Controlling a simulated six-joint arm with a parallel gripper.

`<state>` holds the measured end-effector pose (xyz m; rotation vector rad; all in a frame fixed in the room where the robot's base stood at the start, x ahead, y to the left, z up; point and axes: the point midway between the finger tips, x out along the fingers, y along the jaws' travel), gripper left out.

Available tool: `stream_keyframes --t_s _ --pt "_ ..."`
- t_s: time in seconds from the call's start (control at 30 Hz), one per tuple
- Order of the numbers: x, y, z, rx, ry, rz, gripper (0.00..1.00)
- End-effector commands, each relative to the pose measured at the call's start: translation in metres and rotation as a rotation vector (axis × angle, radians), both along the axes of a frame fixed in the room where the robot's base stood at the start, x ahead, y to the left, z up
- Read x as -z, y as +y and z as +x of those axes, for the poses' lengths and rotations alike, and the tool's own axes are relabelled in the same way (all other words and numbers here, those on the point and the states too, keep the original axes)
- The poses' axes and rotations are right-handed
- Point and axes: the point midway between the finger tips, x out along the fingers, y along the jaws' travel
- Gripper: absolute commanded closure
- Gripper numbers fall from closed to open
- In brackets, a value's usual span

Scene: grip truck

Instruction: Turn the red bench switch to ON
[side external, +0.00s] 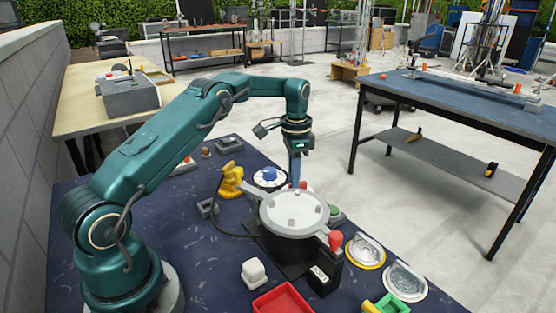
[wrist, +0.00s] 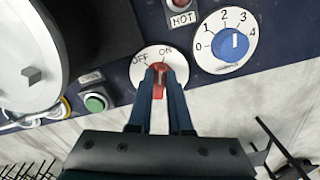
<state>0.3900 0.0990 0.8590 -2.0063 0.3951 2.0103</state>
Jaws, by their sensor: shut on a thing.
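The red bench switch (wrist: 158,70) sits on a round white plate marked OFF and ON. Its handle points toward the lettered edge; I cannot tell exactly which mark it lines up with. My gripper (wrist: 159,78) is shut on the switch, one dark finger on each side of the red handle. In the side view my gripper (side external: 297,182) points down behind the round grey lid. A bit of red (side external: 303,185) shows by the fingertips; the rest of the switch is hidden there.
A blue dial numbered 0 to 4 (wrist: 230,44) and a button marked HOT (wrist: 181,5) are close by. A green button (wrist: 95,103) is left of the switch. The round grey lid (side external: 292,208), with a red-knobbed lever (side external: 335,241), stands in front.

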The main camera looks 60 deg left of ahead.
Motion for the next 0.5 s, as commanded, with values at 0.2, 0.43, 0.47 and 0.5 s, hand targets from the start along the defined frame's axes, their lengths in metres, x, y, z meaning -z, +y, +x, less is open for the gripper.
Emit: stream_keyframes --t_s 0.2,0.43,0.47,0.5 --pt "-0.002 0.0007 0.0025 0.097 -0.01 0.0 1.0" --pt "-0.0022 0.001 0.0029 0.144 -0.011 0.0 1.0" --pt "-0.0022 0.001 0.0029 0.147 -0.011 0.0 1.0" --pt "-0.0022 0.0009 0.003 0.149 -0.011 0.0 1.0"
